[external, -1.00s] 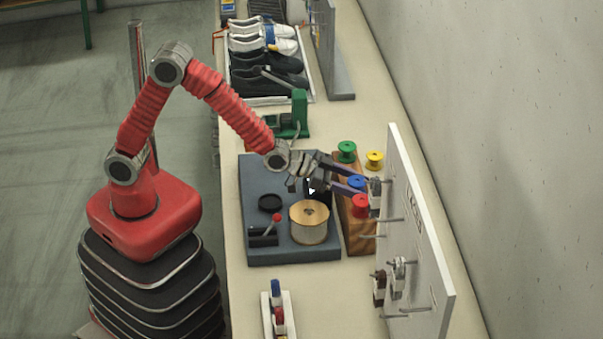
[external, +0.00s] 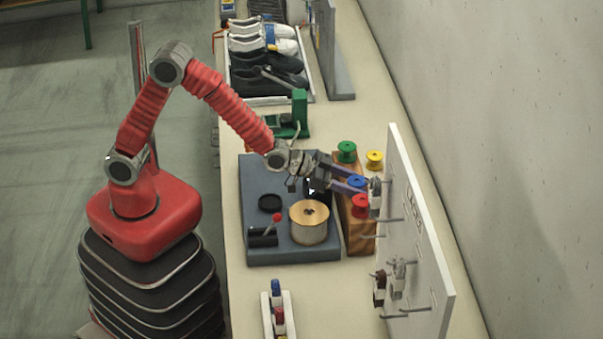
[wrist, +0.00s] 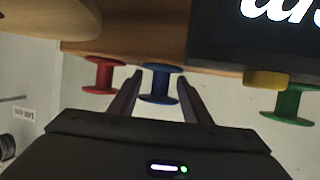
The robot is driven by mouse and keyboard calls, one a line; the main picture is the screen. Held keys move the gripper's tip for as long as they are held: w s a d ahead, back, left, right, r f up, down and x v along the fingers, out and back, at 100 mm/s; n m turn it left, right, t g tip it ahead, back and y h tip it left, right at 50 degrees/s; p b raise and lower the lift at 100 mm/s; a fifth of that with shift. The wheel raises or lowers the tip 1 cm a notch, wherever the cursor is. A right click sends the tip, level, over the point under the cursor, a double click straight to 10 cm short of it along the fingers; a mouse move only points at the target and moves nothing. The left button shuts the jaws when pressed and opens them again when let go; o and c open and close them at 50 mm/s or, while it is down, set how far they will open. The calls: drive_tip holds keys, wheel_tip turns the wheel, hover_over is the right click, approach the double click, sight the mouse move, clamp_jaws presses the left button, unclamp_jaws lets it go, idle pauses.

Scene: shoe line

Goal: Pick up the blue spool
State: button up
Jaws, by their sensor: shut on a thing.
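The blue spool (external: 356,182) is between the fingers of my gripper (external: 361,186), over the wooden block (external: 357,238). In the wrist view the blue spool (wrist: 159,84) is between the two finger ends of my gripper (wrist: 160,90). My gripper is shut on it. The fingers partly cover the spool in the external view. Whether the spool still touches the block cannot be told.
A red spool (external: 361,206) is close beside the blue one. A green spool (external: 347,150) and a yellow spool (external: 374,160) are behind. A white board (external: 415,225) with hooks stands to the right. A large tan spool (external: 309,225) sits on the grey base (external: 262,180).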

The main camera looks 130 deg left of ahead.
sight(358, 181)
drive_tip(key=shift+r, duration=0.1)
wheel_tip(358, 181, up, 10)
drive_tip(key=shift+f, duration=0.1)
idle(0.5)
